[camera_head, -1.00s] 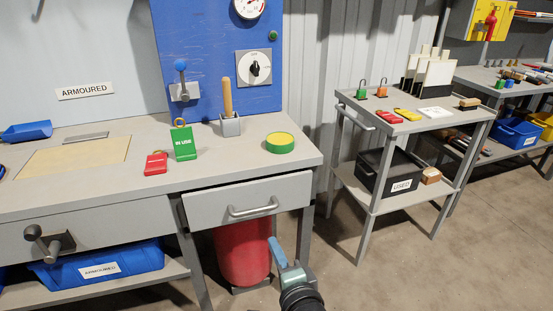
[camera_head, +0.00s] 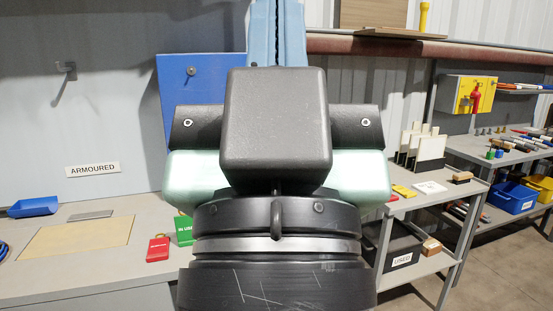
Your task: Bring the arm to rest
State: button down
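My gripper (camera_head: 277,25) is raised upright, close in front of the head camera. Its black and pale green body fills the middle of the view. Its two blue fingers point up and lie side by side with only a thin line between them. No object shows between them, but their tips are cut off by the top edge.
A grey workbench (camera_head: 105,268) at the left holds a blue scoop (camera_head: 33,207), a red tag (camera_head: 158,249) and a green tag (camera_head: 184,230). A grey trolley (camera_head: 447,188) and a shelf bench (camera_head: 478,148) stand at the right. My arm hides the middle.

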notch_tip(320, 180, up, 22)
jog(key=p, duration=1.9)
jog(key=shift+f, duration=0.1)
